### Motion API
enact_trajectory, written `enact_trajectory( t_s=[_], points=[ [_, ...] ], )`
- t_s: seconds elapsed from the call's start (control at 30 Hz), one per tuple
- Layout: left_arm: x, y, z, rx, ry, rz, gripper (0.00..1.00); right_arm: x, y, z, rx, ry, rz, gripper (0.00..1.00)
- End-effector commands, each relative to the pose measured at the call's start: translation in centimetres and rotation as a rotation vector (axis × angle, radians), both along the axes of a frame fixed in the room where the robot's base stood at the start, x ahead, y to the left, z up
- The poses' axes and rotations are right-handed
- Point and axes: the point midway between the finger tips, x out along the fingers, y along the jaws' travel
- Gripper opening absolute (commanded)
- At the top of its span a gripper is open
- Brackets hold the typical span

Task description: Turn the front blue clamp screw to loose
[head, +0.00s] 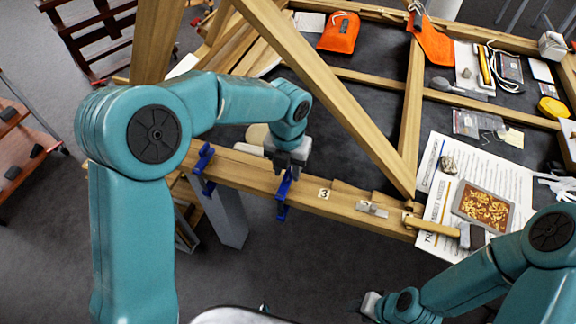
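Two blue clamps sit on the wooden beam (330,201) nearest me. One blue clamp (283,196) is near the middle of the view and the other blue clamp (204,163) is further left. My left gripper (289,162) points down at the top of the middle clamp. Its fingers overlap the clamp's upper end, so I cannot tell whether they touch or close on the screw. The screw itself is mostly hidden. My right gripper (368,305) is low in the view, away from the beam, and its fingers are too small to read.
A hammer (436,228) and metal plate (372,209) lie on the beam right of a tag marked 3 (324,194). A framed gilt fragment (467,211) and stone (449,165) lie on papers. A diagonal timber (330,95) rises behind my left gripper. Floor before the beam is clear.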

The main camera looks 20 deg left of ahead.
Motion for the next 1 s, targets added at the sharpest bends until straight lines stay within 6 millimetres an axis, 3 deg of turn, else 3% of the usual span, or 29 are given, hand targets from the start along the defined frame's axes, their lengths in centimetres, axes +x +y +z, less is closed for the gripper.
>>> enact_trajectory(
  t_s=[0.13, 0.23, 0.27, 0.67, 1.0],
  points=[
    [0.11, -0.02, 0.04, 0.000, 0.000, 0.000, 0.34, 0.01, 0.00, -0.01, 0.000, 0.000, 0.000, 0.43],
    [0.19, -0.03, 0.05, 0.000, -0.001, 0.000, 0.01, 0.01, 0.00, -0.01, 0.000, 0.000, 0.000, 0.43],
    [0.18, -0.03, 0.06, 0.000, 0.000, 0.000, 0.00, 0.00, 0.00, -0.01, 0.000, 0.000, 0.000, 0.43],
    [0.21, -0.02, 0.05, 0.000, -0.002, 0.041, 0.00, 0.01, 0.00, -0.03, 0.000, 0.000, 0.000, 0.43],
    [0.26, -0.01, 0.03, 0.001, -0.004, 0.274, 0.00, 0.01, 0.00, -0.13, 0.000, 0.000, 0.000, 0.43]
  ],
)
